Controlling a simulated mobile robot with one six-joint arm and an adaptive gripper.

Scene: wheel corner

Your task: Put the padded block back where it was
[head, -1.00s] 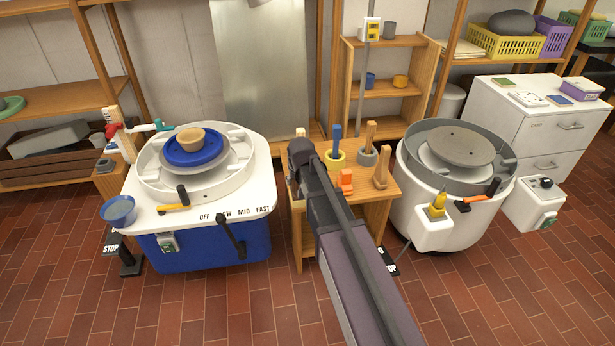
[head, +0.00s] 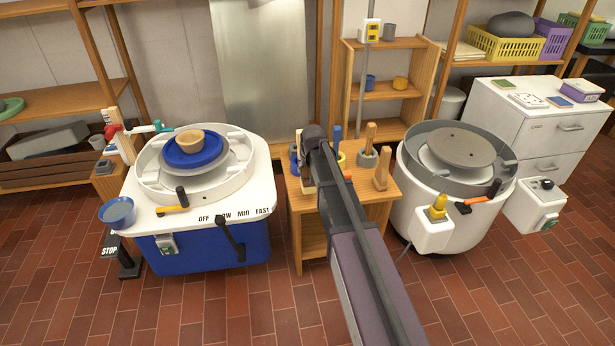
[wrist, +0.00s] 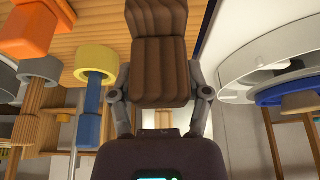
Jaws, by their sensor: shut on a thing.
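My gripper (wrist: 161,100) is shut on a brown ribbed block (wrist: 157,45), which I take to be the padded block. In the wrist view the block sits between the two grey fingers and reaches to the top edge. In the head view my arm covers most of the gripper, and only a brown part of the block (head: 307,181) shows left of the arm, over the small wooden stand (head: 300,208). I cannot tell whether the block touches the stand.
The stand also holds a grey holder with a wooden handle (head: 369,158), a wooden upright tool (head: 381,172) and an orange thing (wrist: 26,35). The blue-and-white wheel (head: 210,255) stands left, the white-and-grey wheel (head: 455,235) right. Tiled floor in front is open.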

